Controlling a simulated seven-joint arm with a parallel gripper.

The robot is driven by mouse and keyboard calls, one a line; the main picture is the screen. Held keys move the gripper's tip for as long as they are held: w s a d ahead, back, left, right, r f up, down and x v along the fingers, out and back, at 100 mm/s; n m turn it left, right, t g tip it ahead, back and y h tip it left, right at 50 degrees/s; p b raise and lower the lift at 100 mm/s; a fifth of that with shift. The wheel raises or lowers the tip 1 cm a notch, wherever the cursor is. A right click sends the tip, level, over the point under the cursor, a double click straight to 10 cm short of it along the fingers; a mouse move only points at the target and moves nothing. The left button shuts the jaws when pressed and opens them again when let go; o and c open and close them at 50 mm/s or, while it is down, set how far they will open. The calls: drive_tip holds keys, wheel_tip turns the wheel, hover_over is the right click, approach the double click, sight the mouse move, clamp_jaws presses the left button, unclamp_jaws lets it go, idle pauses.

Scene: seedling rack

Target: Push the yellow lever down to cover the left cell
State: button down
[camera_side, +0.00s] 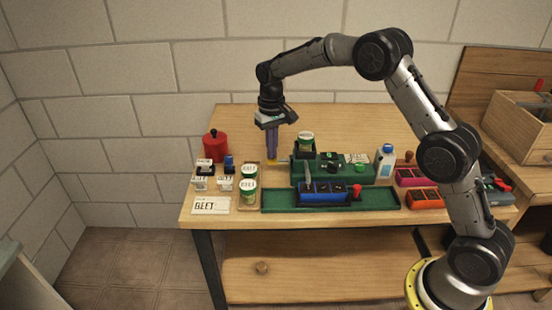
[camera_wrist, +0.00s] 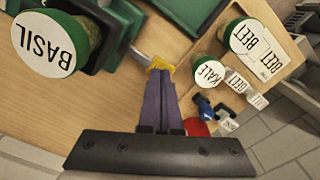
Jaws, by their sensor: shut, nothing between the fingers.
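A small yellow piece (camera_side: 271,161), which looks like the lever's end, is at the tips of my gripper (camera_side: 271,155). In the wrist view the yellow piece (camera_wrist: 162,64) shows just beyond my purple fingertips (camera_wrist: 158,76), with a pale bar (camera_wrist: 140,56) running from it toward green parts. I cannot tell whether the fingers touch it. My gripper is shut and empty, pointing down left of the green block (camera_side: 362,179). A blue rack (camera_side: 325,196) stands in front of that block. The left cell cannot be made out clearly.
A BASIL jar (camera_wrist: 50,44) stands close by, also in the side view (camera_side: 306,145). KALE jars (camera_side: 248,187), a BEET card (camera_side: 210,206) and a red canister (camera_side: 214,146) are at left. A bottle (camera_side: 384,161) is at right. The table behind is clear.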

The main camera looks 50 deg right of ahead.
drive_tip(key=shift+f, duration=1.1)
drive_tip(key=shift+r, duration=3.85)
